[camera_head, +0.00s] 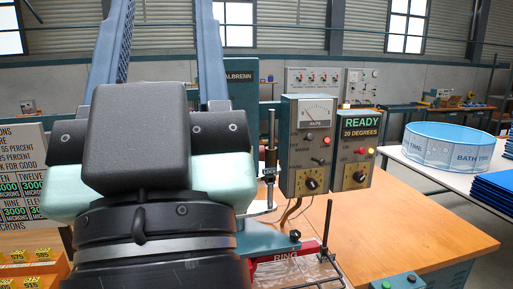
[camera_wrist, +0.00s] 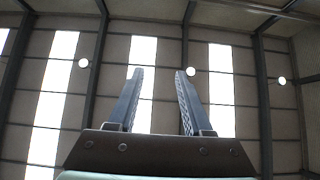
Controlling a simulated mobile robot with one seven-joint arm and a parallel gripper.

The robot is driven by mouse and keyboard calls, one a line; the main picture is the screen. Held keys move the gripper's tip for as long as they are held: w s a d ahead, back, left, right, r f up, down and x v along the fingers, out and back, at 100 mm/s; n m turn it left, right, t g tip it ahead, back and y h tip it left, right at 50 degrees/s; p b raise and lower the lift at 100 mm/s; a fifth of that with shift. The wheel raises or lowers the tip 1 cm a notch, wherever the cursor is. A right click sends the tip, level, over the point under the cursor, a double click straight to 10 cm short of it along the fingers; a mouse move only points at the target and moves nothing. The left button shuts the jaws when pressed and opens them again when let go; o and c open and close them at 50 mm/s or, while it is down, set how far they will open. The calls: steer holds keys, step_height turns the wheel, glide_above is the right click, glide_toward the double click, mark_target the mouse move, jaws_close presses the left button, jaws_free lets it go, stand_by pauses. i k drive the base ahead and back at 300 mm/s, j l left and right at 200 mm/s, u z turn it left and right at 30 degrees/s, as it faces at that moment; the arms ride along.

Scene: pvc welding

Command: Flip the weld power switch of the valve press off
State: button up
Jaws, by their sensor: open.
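The valve press stands on the wooden table in the head view. Its control boxes (camera_head: 307,148) carry a dial meter, small lamps, switches and a black knob. The adjoining box (camera_head: 355,150) shows a sign reading READY, 20 DEGREES, a lit red lamp, small switches and another knob. I cannot tell which small switch is the weld power switch or how it is set. My gripper (camera_head: 160,50) rises large in the left foreground, fingers pointing up, apart from the boxes. In the wrist view my gripper (camera_wrist: 156,98) is open and empty, facing the wall and ceiling.
A blue round tub (camera_head: 450,145) and blue sheets (camera_head: 497,187) lie at the right. The wooden tabletop (camera_head: 410,225) right of the press is mostly clear.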

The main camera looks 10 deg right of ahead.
mark_target(361, 150)
steer(key=i+l, duration=0.85)
steer(key=l, duration=0.15)
steer(key=i+l, duration=0.8)
steer(key=l, duration=0.15)
steer(key=l+z, duration=0.05)
